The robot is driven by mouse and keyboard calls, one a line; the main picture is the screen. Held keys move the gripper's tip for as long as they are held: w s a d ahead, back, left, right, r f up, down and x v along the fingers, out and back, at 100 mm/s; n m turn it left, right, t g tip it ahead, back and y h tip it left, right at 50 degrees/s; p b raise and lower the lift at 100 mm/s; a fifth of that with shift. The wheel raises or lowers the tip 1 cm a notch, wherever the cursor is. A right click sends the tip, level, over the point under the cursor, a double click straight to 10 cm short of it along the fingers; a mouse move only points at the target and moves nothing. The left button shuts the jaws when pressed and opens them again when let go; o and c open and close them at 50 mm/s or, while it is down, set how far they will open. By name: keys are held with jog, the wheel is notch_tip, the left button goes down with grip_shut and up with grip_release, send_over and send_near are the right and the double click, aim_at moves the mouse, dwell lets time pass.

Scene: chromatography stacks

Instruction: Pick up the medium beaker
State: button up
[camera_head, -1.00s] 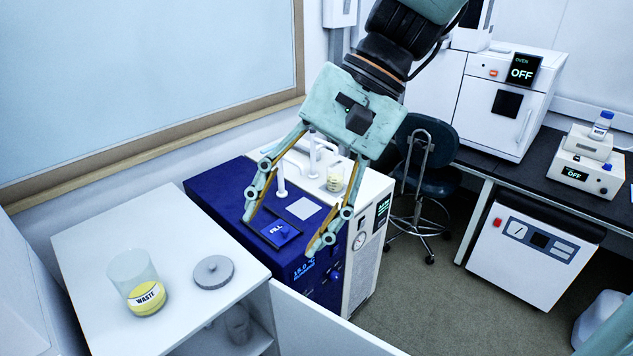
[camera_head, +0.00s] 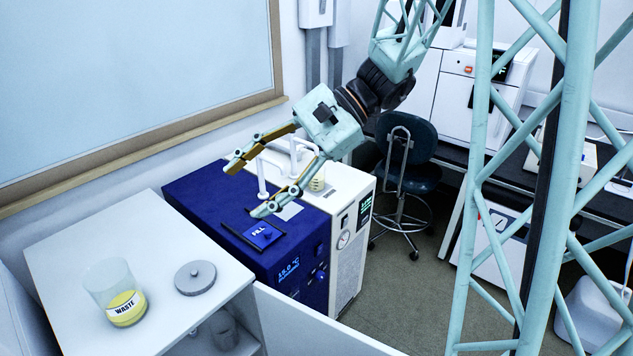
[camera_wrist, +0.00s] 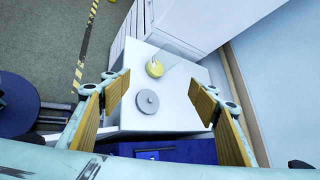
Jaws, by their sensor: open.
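A clear beaker (camera_head: 113,286) with yellow liquid and a WASTE label stands upright on the white cabinet; in the wrist view its yellow part (camera_wrist: 154,68) shows beyond my fingertips. Another glass vessel (camera_head: 224,330) shows dimly inside the open cabinet. I cannot tell which of these is the medium beaker. My gripper (camera_head: 247,190) is open and empty above the blue unit, its fingers pointing left toward the cabinet. It also shows in the wrist view (camera_wrist: 158,86).
A grey round lid (camera_head: 195,277) lies on the white cabinet top (camera_head: 150,225), right of the WASTE beaker. White tubes (camera_head: 262,178) rise from the blue chiller (camera_head: 215,200). The cabinet door (camera_head: 315,325) stands open. A stool (camera_head: 408,165) stands behind.

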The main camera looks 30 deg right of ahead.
jog(key=w+d+f+m+t+y, duration=0.2)
jog(key=w+d+f+m+t, duration=0.15)
jog(key=w+d, duration=0.45)
jog(key=m+t+h+b, duration=0.3)
jog(key=m+t+h, duration=0.3)
jog(key=m+t, duration=0.7)
send_near(324, 175)
jog(key=shift+s+d+r+m+g, duration=0.1)
jog(key=shift+d+r+m+g, duration=0.1)
jog(key=shift+r+m+g, duration=0.6)
jog(key=shift+f+m, duration=0.1)
jog(key=shift+m, duration=0.15)
jog(key=shift+b+x, duration=0.35)
jog(key=shift+x, duration=3.9)
jog(key=shift+a, duration=0.2)
